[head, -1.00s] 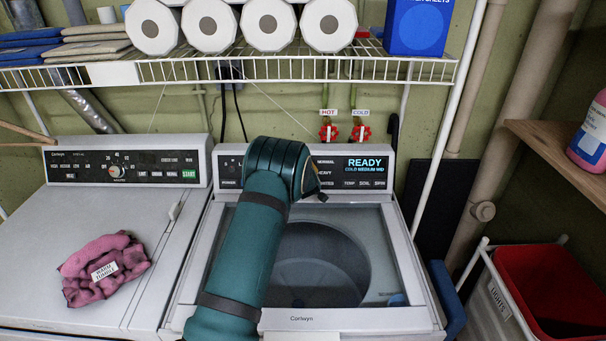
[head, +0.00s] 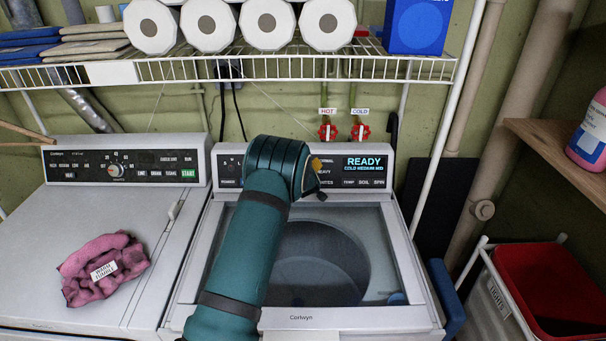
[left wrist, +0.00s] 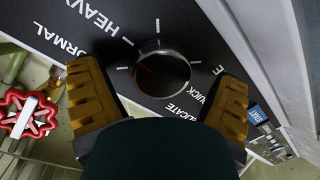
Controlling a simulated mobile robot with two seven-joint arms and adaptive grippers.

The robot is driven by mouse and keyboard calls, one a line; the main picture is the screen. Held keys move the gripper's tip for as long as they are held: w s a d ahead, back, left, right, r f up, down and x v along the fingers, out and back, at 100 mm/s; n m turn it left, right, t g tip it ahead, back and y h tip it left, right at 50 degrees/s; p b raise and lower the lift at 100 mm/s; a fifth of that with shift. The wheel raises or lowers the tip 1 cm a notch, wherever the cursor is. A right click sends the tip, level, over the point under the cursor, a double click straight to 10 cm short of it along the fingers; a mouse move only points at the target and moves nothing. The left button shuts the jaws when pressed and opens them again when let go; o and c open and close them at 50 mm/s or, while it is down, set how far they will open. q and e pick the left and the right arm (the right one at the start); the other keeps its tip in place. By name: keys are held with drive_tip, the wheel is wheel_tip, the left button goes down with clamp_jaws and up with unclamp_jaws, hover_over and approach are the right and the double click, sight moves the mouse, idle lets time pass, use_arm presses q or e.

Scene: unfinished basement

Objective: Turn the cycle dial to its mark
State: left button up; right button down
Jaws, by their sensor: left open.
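The cycle dial (left wrist: 163,73) is a dark round knob with a red pointer line on the washer's black panel. In the left wrist view the line points left and slightly up, towards the ticks on the HEAVY and NORMAL side. My left gripper (left wrist: 160,80) is open, with one yellow-orange finger on each side of the dial and gaps showing; I cannot tell how far the fingers reach along it. In the head view my left gripper (head: 314,165) is at the washer panel and hides the dial. Which tick is the mark is unclear. My right gripper is not in view.
The washer display (head: 365,164) reads READY. The glass washer lid (head: 225,250) lies below. A dryer (head: 60,235) with its own dial (head: 115,170) and a pink cloth (head: 103,268) stands left. A wire shelf (head: 200,72) hangs above, and red valves (head: 360,132) are behind.

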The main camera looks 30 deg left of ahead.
use_arm(q)
drive_tip(key=v, duration=1.2)
idle(0.3)
